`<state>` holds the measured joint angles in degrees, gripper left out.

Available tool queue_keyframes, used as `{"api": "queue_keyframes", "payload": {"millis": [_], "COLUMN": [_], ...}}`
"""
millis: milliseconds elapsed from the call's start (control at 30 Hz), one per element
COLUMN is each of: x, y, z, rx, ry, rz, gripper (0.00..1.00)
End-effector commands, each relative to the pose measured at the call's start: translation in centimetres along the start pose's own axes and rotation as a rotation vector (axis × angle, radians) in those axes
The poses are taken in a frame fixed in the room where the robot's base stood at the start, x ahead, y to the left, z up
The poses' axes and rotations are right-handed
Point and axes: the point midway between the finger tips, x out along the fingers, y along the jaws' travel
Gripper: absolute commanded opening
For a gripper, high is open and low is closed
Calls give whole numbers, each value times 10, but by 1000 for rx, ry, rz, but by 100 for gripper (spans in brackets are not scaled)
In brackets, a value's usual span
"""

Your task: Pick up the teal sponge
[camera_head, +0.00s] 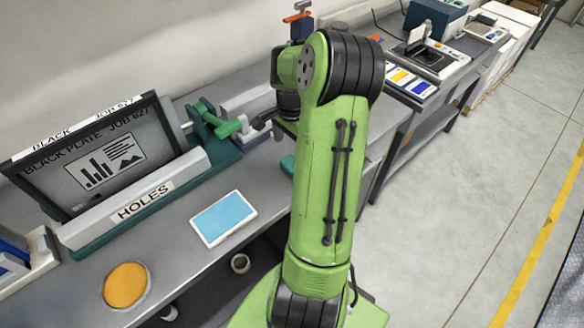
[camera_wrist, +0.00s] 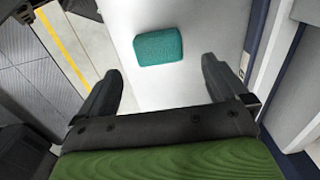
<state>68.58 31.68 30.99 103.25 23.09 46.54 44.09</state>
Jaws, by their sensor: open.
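The teal sponge (camera_wrist: 158,46) lies flat on the light table top (camera_wrist: 190,90) in the wrist view, ahead of my gripper and between the lines of its fingers. My gripper (camera_wrist: 160,80) is open and empty, its two dark fingers wide apart. The sponge is beyond the fingertips and apart from them. In the head view a small teal edge of the sponge (camera_head: 288,165) shows just left of my green arm, which hides the rest. My gripper (camera_head: 262,120) is partly seen there, beside the arm's far end.
A green-handled clamp (camera_head: 220,122) stands on the bench close to my gripper. A framed black plate (camera_head: 95,160) sits in a holder marked HOLES. A blue-topped tray (camera_head: 224,217) and an orange disc (camera_head: 125,286) lie nearer. Open floor is at right.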

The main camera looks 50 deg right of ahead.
Motion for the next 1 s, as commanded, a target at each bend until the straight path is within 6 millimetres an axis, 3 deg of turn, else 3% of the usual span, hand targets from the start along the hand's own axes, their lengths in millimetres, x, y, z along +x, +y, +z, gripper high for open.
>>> {"api": "queue_keyframes", "payload": {"millis": [100, 267, 500, 733, 1000], "x": [26, 44, 85, 86, 86], "y": [0, 2, 3, 3, 3], "z": [0, 0, -1, -1, -1], "rx": [-1, -1, -2, -2, -2], "ry": [-3, -3, -1, 2, 2], "rz": [2, 2, 1, 0, 0], "gripper": [100, 100, 100, 100, 60]}}
